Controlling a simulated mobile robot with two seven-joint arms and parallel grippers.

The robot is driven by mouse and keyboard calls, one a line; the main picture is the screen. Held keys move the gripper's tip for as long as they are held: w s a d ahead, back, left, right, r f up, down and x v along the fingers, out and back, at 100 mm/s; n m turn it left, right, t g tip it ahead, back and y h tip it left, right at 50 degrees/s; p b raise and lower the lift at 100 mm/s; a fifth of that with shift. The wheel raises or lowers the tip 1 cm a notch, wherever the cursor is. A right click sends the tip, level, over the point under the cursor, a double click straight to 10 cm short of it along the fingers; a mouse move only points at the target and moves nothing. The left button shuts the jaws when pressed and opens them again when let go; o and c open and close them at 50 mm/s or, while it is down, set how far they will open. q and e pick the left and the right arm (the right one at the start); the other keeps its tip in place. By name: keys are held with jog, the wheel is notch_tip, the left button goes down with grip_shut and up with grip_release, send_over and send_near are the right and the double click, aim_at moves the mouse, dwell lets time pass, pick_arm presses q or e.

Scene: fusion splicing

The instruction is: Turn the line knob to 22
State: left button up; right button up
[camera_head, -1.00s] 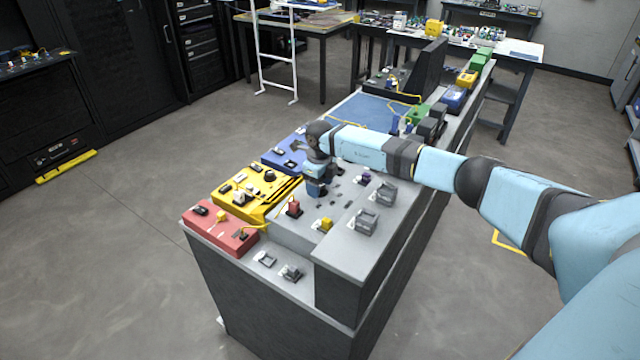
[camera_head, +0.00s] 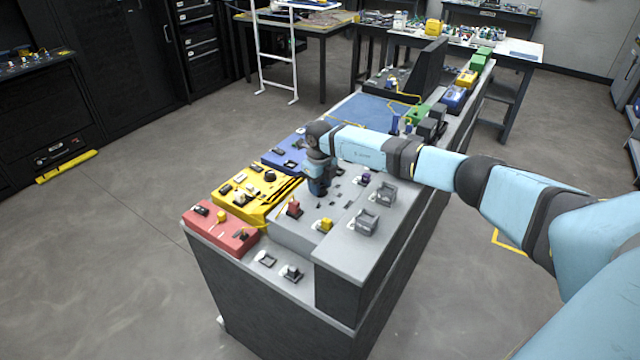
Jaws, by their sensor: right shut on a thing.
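My right arm reaches in from the right over the long bench. My right gripper (camera_head: 318,191) points down at the grey raised panel (camera_head: 292,232) and is shut. Its fingertips are small and low against the panel, at the place of the line knob. The knob itself is hidden by the gripper, and no number or scale can be read. My left gripper is not in view.
Red (camera_head: 222,236), yellow (camera_head: 243,204) and blue (camera_head: 277,158) boxes line the left edge.

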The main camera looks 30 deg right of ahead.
jog(key=m+p, duration=0.1)
jog(key=m, duration=0.4)
jog(key=shift+m, duration=0.3)
dwell(0.4)
jog(key=o, duration=0.9)
notch_tip(320, 180, up, 14)
jog(key=shift+f+b, duration=0.1)
jog(key=shift+b, duration=0.35)
jog(key=shift+s+f, duration=0.1)
